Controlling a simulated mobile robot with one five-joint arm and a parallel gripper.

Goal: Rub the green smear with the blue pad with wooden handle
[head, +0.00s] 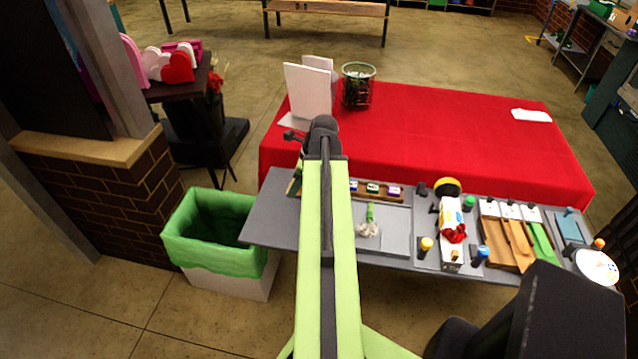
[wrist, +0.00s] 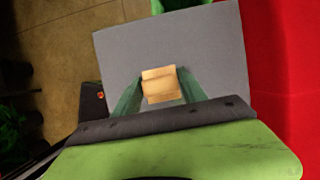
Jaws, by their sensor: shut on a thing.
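In the wrist view my gripper (wrist: 159,88) is shut on a light wooden block (wrist: 159,84), which looks like the handle of the pad. One green finger is on each side of it. The blue pad itself does not show and may be hidden under the handle. The handle is over the bare grey bench end (wrist: 215,60); I cannot tell whether the pad touches it. In the head view my arm covers most of the gripper above the left end of the grey bench (head: 268,215). I see no green smear in either view; it may be hidden.
A bin with a green liner (head: 205,250) stands left of the bench. Bottles, a carton (head: 452,220) and wooden boards (head: 506,245) crowd the bench's right side.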

